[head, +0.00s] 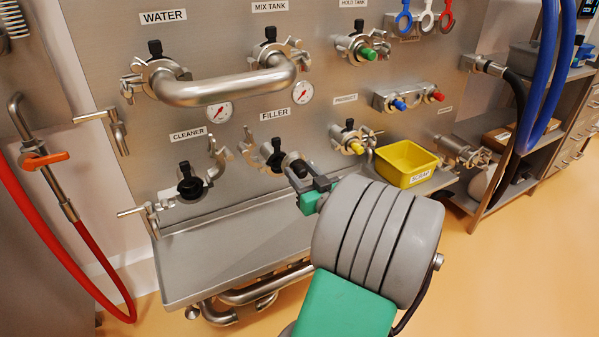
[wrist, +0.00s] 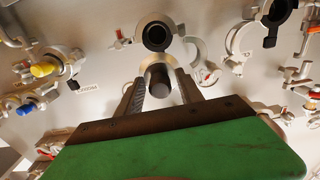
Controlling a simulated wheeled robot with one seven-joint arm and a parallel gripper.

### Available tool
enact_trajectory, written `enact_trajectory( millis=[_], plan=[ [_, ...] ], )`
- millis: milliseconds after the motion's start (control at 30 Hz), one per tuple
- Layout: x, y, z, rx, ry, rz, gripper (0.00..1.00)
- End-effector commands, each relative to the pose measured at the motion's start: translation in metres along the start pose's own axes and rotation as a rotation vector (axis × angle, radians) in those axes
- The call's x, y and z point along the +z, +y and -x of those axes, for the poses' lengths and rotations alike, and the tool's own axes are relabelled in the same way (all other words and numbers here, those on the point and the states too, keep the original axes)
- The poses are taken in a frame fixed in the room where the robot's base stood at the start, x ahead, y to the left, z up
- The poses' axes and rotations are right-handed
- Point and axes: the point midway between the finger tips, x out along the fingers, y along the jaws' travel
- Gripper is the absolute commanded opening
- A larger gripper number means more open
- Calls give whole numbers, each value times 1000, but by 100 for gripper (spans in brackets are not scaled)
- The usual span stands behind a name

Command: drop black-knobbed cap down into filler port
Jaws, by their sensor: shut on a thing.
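The filler port (head: 275,151) is on the steel panel under the FILLER label in the head view. In the wrist view the port (wrist: 157,37) shows a dark round bore in a pale ring, with its curved clamp (wrist: 197,48) swung open beside it. My gripper (head: 307,178) is in front of the port, slightly right and low in the head view. In the wrist view my gripper (wrist: 159,84) is shut on the black-knobbed cap (wrist: 158,76), a dark cylinder between the fingers. The cap is close to the port; its far face and any gap are hidden.
A steel pipe (head: 222,91) bridges the WATER and MIX TANK ports above. The cleaner port (head: 190,184) is to the left with an open clamp. A yellow bin (head: 405,165) stands to the right. A steel tray (head: 225,258) lies below.

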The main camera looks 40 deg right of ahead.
Motion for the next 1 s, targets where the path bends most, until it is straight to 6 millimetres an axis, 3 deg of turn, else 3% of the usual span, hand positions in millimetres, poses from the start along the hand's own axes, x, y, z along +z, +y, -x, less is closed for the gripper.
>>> enact_trajectory(
  millis=[267,1000],
  plan=[
    [-5,-3,-15,-14,-8,-2,0],
    [1,-5,-92,-14,-8,-3,0]
  ],
)
